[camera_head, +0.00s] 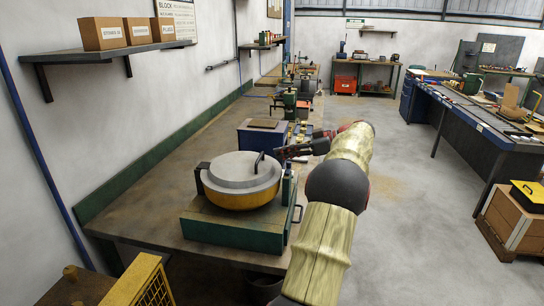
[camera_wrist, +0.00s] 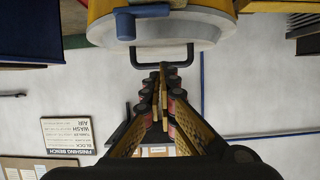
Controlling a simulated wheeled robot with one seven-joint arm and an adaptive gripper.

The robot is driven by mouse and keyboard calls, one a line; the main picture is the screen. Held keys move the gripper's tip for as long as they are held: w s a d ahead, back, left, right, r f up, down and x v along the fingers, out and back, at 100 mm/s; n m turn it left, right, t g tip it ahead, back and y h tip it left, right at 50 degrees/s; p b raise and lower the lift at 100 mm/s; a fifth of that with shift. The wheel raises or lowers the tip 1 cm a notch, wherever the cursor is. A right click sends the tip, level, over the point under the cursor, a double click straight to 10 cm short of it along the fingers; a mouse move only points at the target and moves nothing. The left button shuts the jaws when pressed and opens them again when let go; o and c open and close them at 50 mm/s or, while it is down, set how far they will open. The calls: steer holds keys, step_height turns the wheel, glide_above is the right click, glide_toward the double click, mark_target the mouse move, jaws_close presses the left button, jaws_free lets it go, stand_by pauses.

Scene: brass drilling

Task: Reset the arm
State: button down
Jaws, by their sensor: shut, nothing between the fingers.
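My gripper (camera_head: 284,153) is at the end of my outstretched arm, above the long workbench (camera_head: 150,222). It is just right of the upright handle on a round grey lid (camera_head: 228,168), which covers a yellow drum (camera_head: 245,201). In the wrist view my gripper (camera_wrist: 172,72) has its fingers drawn together, with nothing held. There the black lid handle (camera_wrist: 150,64) shows right by the fingertips; I cannot tell whether they touch. The wrist picture appears upside down.
The drum sits on a green-sided base (camera_head: 225,236). A dark blue box (camera_head: 262,137) and several tools stand behind it along the bench. A wall shelf (camera_head: 110,50) holds boxes at the upper left. The floor aisle (camera_head: 410,220) to the right is clear.

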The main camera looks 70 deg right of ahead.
steer(key=v, duration=0.7)
